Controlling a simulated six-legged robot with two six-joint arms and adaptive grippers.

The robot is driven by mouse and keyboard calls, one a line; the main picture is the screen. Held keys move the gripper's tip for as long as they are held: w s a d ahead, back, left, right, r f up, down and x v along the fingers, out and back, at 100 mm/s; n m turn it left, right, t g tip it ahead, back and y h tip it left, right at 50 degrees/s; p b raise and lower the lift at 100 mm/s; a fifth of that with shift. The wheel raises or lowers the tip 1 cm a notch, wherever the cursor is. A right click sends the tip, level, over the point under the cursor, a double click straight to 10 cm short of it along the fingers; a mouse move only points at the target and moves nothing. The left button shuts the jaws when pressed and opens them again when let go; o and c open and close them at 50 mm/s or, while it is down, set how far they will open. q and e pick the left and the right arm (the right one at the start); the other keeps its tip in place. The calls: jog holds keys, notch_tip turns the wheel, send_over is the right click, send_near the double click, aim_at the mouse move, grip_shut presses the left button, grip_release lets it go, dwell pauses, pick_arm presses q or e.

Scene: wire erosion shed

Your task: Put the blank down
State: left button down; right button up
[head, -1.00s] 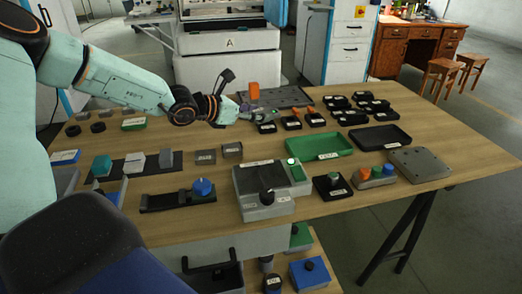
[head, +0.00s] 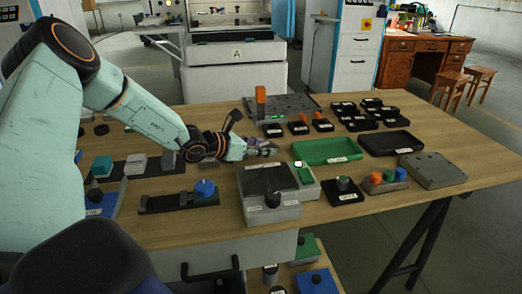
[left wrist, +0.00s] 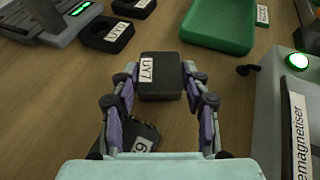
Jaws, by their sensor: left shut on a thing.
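The blank, a dark grey block with a white label reading UY7 (left wrist: 163,80), sits between the two fingertips of my left gripper in the left wrist view (left wrist: 160,88). The gripper is shut on it. In the head view my left gripper (head: 268,150) is low over the middle of the table, left of the green tray (head: 327,152); the blank is hard to make out there. I cannot tell whether the blank touches the tabletop. A second dark block with a label (left wrist: 140,143) lies nearer the wrist, partly hidden by a finger. My right gripper does not show.
The grey demagnetiser (left wrist: 288,115) with a lit green button stands at right in the wrist view; it is in front of the gripper in the head view (head: 270,210). Black holders (head: 300,129) stand behind the gripper. Bare wood (left wrist: 225,75) lies right of the blank.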

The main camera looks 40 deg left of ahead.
pick_arm(q)
jog(key=shift+r, duration=0.2)
jog(key=shift+s+f, duration=0.1)
jog(key=c, duration=0.7)
grip_release()
jog(key=shift+f, duration=0.1)
jog(key=shift+o, duration=0.2)
jog(key=shift+r, duration=0.25)
jog(key=p+v, duration=0.4)
jog(key=v, duration=0.1)
jog(key=shift+s+r+p, duration=0.1)
jog(key=shift+r+p, duration=0.1)
jog(key=shift+p, duration=0.1)
jog(key=p+v, duration=0.5)
jog(key=p, duration=0.2)
jog(key=shift+s, duration=0.1)
jog(key=shift+s+a+r+p, duration=0.15)
jog(key=shift+s+a+p, duration=0.1)
jog(key=shift+s+p, duration=0.6)
